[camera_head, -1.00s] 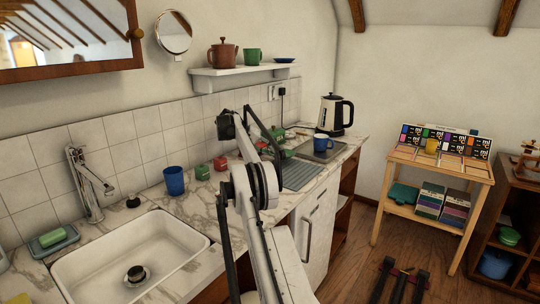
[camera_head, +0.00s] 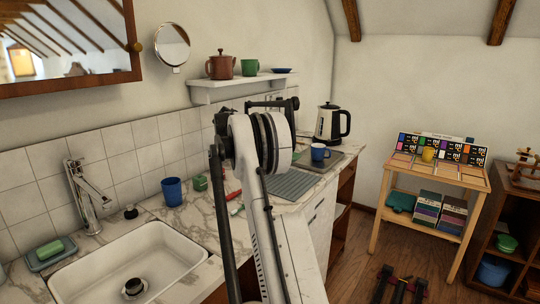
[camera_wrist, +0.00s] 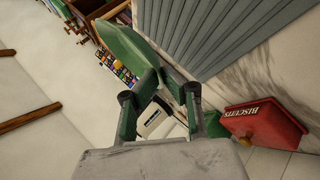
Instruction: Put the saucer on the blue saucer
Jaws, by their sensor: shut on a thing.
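A green saucer (camera_wrist: 130,42) is seen nearly edge-on at the fingertips in the wrist view. My gripper (camera_wrist: 162,78) is shut on it. In the head view my arm hides the gripper and the held saucer. The blue saucer (camera_head: 281,70) lies at the right end of the white wall shelf, with nothing seen on it.
A green mug (camera_head: 250,67) and a brown teapot (camera_head: 221,63) stand left of the blue saucer on the shelf (camera_head: 230,87). A kettle (camera_head: 331,123) and a blue mug (camera_head: 319,152) stand right of my arm. A red biscuit tin (camera_wrist: 265,122) lies near the ribbed drainboard (camera_wrist: 215,35).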

